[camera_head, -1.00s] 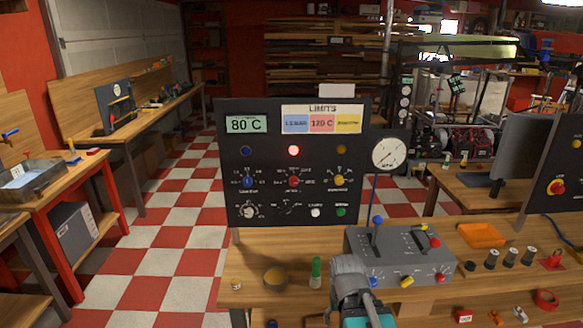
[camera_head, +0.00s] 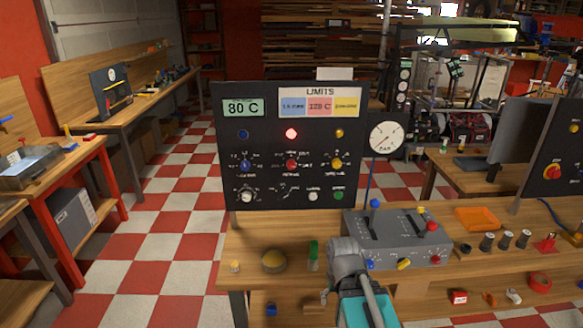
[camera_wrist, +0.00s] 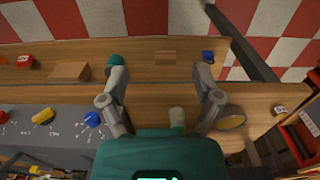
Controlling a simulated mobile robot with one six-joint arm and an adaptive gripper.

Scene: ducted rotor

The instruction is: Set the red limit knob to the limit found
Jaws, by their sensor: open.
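The red limit knob (camera_head: 291,165) is in the middle of the dark upright panel (camera_head: 230,190), between a blue knob (camera_head: 246,166) and a yellow knob (camera_head: 336,163). A red lamp above it is lit. The limits strip (camera_head: 320,104) has blue, red and yellow fields; the red one seems to read 120 C, blurred. A green display (camera_head: 243,107) reads 80 C. My gripper (camera_wrist: 160,73) is open and empty over the bench, its fingers wide apart, away from the panel. The red knob's exact pointer setting is too small to tell.
A grey console (camera_head: 395,240) with levers and small knobs stands on the bench in front of the panel. A round gauge (camera_head: 385,136) is beside the panel. An orange tray (camera_head: 478,218) lies right.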

